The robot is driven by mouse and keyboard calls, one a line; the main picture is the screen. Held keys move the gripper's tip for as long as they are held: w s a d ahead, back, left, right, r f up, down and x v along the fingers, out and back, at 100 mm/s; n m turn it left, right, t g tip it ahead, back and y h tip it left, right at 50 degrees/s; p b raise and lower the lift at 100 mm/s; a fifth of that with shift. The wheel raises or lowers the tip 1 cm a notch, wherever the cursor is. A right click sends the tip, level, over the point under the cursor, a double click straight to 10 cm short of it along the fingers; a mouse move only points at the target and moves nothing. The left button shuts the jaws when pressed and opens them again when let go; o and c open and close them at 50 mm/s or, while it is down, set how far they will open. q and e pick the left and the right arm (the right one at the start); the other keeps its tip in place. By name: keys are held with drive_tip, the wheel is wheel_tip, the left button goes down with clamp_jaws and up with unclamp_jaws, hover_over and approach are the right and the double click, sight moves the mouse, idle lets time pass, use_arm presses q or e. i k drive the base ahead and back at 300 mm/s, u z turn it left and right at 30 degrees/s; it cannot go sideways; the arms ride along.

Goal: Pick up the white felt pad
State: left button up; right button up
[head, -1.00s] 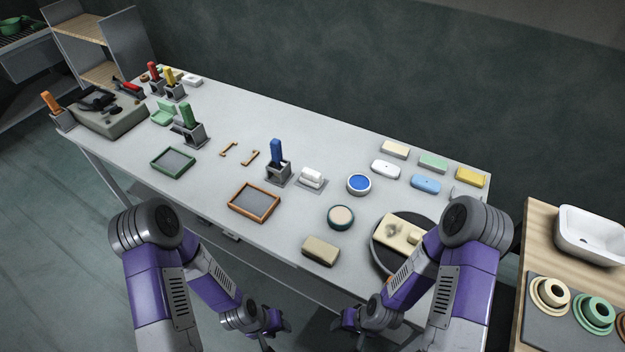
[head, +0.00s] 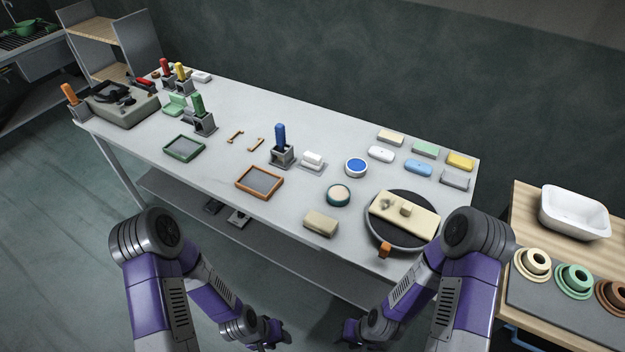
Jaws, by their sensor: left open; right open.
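Several small white items lie on the long grey table (head: 330,118), and I cannot tell for sure which is the felt pad. A white block (head: 312,158) sits on a small grey plate right of the blue-handled tool (head: 280,137). A white rounded pad (head: 380,154) lies further right, beside a blue one (head: 418,168). Another small white piece (head: 201,77) is at the far left end. My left gripper (head: 274,333) and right gripper (head: 350,333) hang low in front of the table, open and empty, apart from all these items.
A dark turntable (head: 375,240) with a cream slab (head: 412,218) is at the table's front right. A beige block (head: 321,223), a round teal-rimmed tin (head: 338,195) and a brown-framed tray (head: 260,182) stand near the front edge. A wooden side table (head: 520,207) with a white basin (head: 575,212) is at right.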

sight(314, 161)
drive_tip(key=z, duration=0.05)
drive_tip(key=k, duration=0.65)
drive_tip(key=u, duration=1.05)
drive_tip(key=i, duration=1.7)
drive_tip(key=z, duration=0.85)
